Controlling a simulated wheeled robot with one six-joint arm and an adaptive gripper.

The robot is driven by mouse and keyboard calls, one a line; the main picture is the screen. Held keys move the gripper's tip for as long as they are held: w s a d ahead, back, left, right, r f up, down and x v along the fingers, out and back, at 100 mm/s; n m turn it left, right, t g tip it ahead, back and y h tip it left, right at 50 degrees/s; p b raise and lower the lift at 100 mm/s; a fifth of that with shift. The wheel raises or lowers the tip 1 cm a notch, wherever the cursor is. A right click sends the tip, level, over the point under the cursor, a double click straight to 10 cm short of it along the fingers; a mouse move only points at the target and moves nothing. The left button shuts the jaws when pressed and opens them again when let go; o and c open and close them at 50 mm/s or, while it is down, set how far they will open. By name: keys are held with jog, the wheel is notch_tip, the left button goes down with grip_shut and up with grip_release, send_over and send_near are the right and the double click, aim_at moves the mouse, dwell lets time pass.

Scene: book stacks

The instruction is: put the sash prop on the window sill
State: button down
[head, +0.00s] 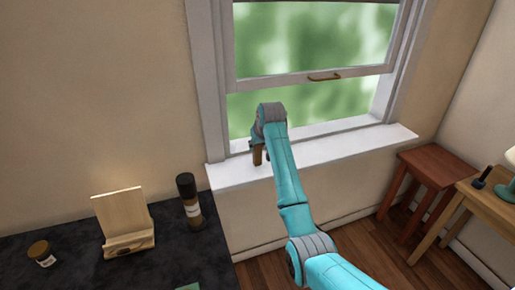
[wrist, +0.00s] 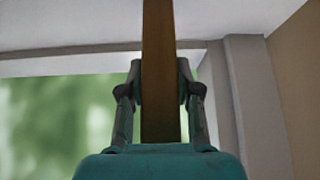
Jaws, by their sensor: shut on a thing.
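The sash prop (wrist: 160,75) is a brown wooden stick. In the wrist view it runs between the two fingers of my gripper (wrist: 161,85), which is shut on it. In the head view a short brown part of the prop (head: 257,156) shows below the end of my teal arm, over the left part of the window sill. The window sill (head: 345,144) is white and lies below the raised sash. I cannot tell whether the prop touches the sill. My arm hides part of the sill and most of the gripper.
The sash (head: 310,79) with a brass handle (head: 324,77) is partly open. A red-brown stool (head: 437,167) and a wooden table (head: 490,205) stand at right.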

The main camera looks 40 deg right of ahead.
jog(key=shift+f, duration=0.65)
jog(key=c, duration=0.8)
grip_release()
jog(key=shift+f, duration=0.15)
jog(key=shift+r, duration=0.35)
jog(key=v, duration=1.1)
jog(key=shift+s+r, duration=0.2)
jog(key=shift+r, duration=0.1)
jog(key=shift+a, duration=0.1)
